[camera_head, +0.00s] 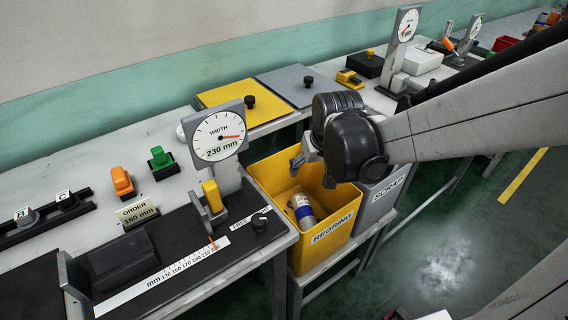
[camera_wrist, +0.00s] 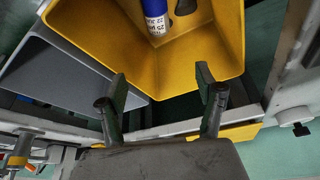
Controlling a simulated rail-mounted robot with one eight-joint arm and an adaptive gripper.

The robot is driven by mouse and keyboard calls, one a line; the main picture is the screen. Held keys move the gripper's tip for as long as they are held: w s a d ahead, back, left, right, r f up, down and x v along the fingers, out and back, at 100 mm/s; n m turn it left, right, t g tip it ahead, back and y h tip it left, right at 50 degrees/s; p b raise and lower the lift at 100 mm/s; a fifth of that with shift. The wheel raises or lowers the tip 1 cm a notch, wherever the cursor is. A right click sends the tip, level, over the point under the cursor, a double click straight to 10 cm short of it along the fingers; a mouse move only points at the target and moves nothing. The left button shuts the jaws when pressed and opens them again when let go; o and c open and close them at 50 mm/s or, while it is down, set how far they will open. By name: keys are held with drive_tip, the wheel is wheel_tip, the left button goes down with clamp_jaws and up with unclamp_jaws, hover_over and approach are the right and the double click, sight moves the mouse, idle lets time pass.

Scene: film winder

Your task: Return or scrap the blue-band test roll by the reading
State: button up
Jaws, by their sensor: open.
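The blue-band roll (camera_head: 303,211) lies tilted inside the yellow REGRIND bin (camera_head: 333,248). It is pale with a blue band. In the wrist view its blue part and a white printed label (camera_wrist: 158,24) show at the top, inside the yellow bin (camera_wrist: 215,45). My gripper (camera_head: 312,171) is above the bin's opening, apart from the roll. In the wrist view its two fingers (camera_wrist: 162,85) are spread with nothing between them. The WIDTH dial (camera_head: 219,136) reads 230 mm. The ORDER sign (camera_head: 137,211) says 160 mm.
The grey SCRAP bin (camera_head: 377,205) stands right of the yellow bin. The measuring bench has a millimetre scale (camera_head: 165,275), a yellow-topped slider (camera_head: 212,196), and green (camera_head: 160,158) and orange (camera_head: 122,182) blocks. Yellow (camera_head: 230,97) and grey (camera_head: 300,82) panels lie behind the bins.

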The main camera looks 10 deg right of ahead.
drive_tip(key=v, duration=0.8)
drive_tip(key=shift+r, duration=0.2)
drive_tip(key=shift+s, duration=0.1)
drive_tip(key=s+r+t+p, duration=0.2)
drive_tip(key=s+r, duration=0.2)
drive_tip(key=s, duration=0.8)
drive_tip(key=shift+r+t, duration=0.35)
drive_tip(key=shift+t, duration=0.05)
idle(1.3)
